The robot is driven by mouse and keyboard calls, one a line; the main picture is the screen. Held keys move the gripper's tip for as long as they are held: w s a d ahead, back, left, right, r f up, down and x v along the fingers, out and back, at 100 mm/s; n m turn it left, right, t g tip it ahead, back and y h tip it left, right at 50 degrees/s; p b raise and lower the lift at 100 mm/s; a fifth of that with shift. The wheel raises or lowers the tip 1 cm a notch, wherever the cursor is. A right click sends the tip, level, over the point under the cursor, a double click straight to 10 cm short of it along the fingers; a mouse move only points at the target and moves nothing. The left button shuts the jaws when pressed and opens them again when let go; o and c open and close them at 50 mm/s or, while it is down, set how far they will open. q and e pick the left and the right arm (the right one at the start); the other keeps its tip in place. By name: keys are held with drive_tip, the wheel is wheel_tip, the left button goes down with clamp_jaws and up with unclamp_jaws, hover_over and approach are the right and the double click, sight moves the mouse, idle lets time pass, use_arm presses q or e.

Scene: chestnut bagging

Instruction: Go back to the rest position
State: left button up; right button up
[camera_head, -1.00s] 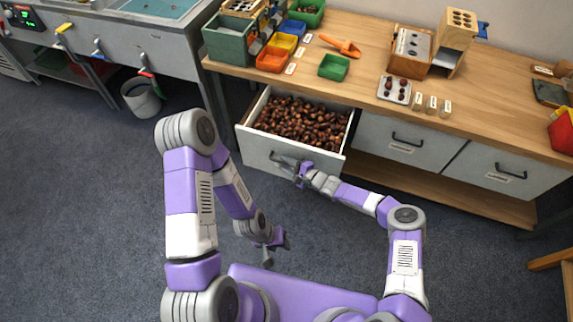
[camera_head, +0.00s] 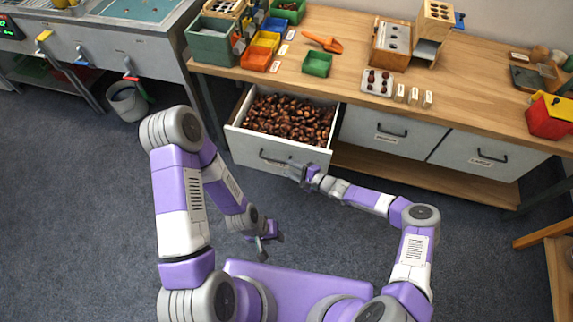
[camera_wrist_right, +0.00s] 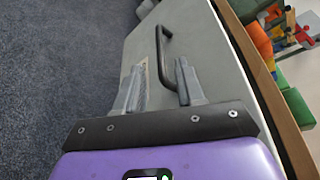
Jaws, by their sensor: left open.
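My right gripper (camera_head: 298,172) is open and empty just in front of the pulled-out drawer (camera_head: 262,152). In the right wrist view its two fingers (camera_wrist_right: 157,82) stand apart, with the black drawer handle (camera_wrist_right: 162,55) beyond the fingertips and not gripped. The drawer is full of brown chestnuts (camera_head: 290,117). My left gripper (camera_head: 264,238) is open and empty, low over the floor in front of my body, well apart from the drawer.
A grey bucket (camera_head: 128,102) stands at left. A wooden stool or table edge (camera_head: 545,235) is at right. The floor between is clear.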

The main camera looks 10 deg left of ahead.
drive_tip(key=b+x, duration=0.4)
drive_tip(key=x, duration=0.4)
drive_tip(key=s+d+n+g+h+p, duration=0.15)
drive_tip(key=s+n+g, duration=0.3)
drive_tip(key=s, duration=0.55)
drive_tip(key=s+d+r+n+h+p, duration=0.2)
drive_tip(key=s+d+h, duration=0.2)
drive_tip(key=s+d, duration=0.6)
drive_tip(key=s+d+r+n+g+h+p, duration=0.1)
drive_tip(key=s+d+h, duration=0.3)
drive_tip(key=s+d, duration=0.6)
drive_tip(key=d+r+n+p, duration=0.1)
drive_tip(key=d, duration=0.2)
drive_tip(key=shift+r, duration=0.3)
